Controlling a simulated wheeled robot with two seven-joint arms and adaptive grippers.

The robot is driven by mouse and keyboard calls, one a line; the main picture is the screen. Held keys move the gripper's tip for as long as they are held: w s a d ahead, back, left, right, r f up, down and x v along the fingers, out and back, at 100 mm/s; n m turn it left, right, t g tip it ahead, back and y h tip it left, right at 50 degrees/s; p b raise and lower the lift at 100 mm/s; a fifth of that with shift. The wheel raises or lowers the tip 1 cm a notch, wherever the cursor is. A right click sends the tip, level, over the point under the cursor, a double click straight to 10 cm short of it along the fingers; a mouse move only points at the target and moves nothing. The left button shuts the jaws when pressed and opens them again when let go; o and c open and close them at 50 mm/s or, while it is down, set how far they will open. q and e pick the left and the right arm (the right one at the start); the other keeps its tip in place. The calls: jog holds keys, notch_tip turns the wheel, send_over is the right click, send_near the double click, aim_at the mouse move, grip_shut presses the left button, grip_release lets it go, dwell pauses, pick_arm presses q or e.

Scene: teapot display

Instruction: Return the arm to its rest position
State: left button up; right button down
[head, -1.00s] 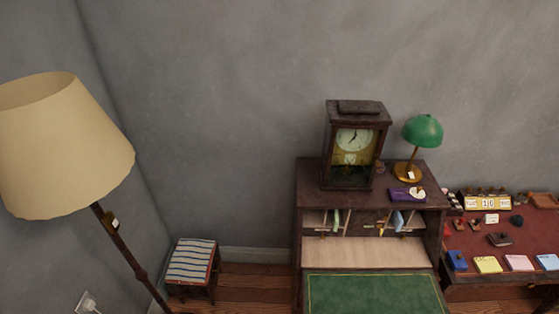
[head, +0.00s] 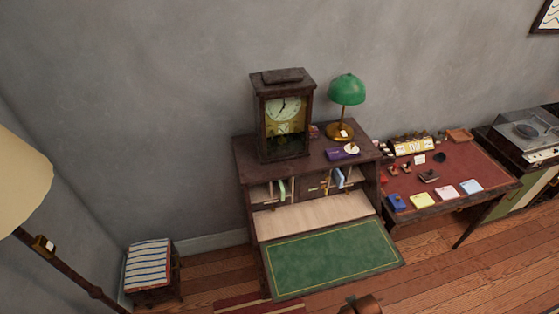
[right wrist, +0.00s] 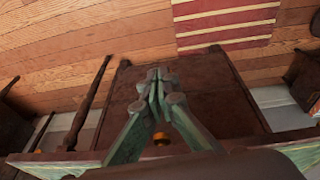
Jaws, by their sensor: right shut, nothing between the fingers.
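My right gripper (right wrist: 158,85) shows in the right wrist view. Its greenish fingers come together at the tips, with nothing held between them. Behind it is a broad dark brown wooden surface (right wrist: 205,80); I cannot tell which piece of furniture it is. A small brass-coloured thing (right wrist: 161,138) shows partly between the fingers. My left gripper is in neither view, and the head view shows no gripper clearly.
The open writing desk (head: 330,262) holds a clock (head: 284,115) and a green lamp (head: 346,90). Right of it stand a red-topped table (head: 455,170) and a record player (head: 528,132). A striped stool (head: 148,264) and floor lamp (head: 20,185) are left. Floor (head: 450,270) is open in front.

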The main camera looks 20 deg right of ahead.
notch_tip(320, 180, down, 14)
jog(key=s, duration=0.2)
jog(key=s+a+f+n+g, duration=0.1)
jog(key=s+f+g, duration=0.1)
jog(key=s+f, duration=1.8)
jog(key=shift+s+f, duration=0.3)
jog(key=shift+s, duration=0.15)
